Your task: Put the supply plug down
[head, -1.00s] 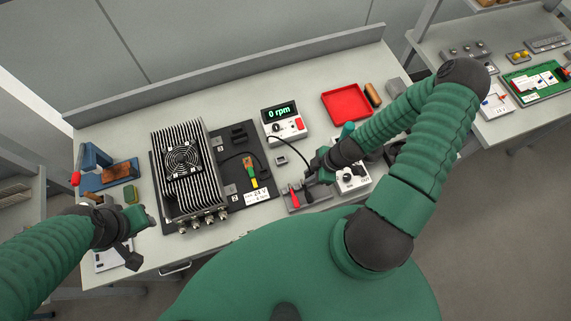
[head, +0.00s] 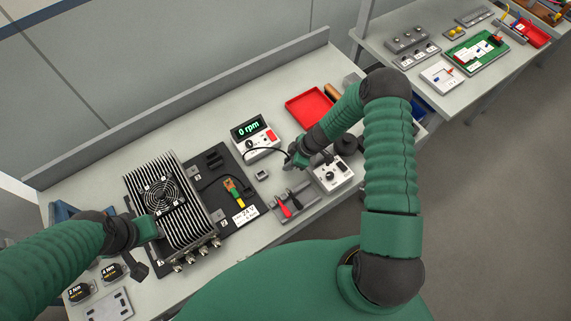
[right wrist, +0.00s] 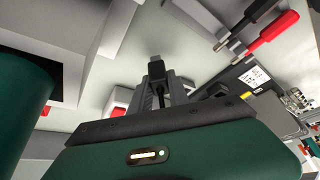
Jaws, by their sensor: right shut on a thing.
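My right gripper (head: 290,163) is shut on a small dark plug, above the bench between the rpm meter and the probe holder. In the right wrist view, the dark grey plug (right wrist: 153,66) sticks out past the fingertips (right wrist: 160,88), apparently above the pale bench top. In the head view the plug is mostly hidden by the gripper; a black cable (head: 270,150) runs from the meter side toward it. My left gripper (head: 146,246) is near the front left of the finned unit; its jaw opening is unclear.
The rpm meter (head: 255,138) stands behind, with a small grey block (head: 262,175) in front. A grey holder (head: 302,199) with red and black probes lies nearer me. A white knob box (head: 333,177) is to the right, a red tray (head: 310,107) behind. The finned unit (head: 170,195) stands left.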

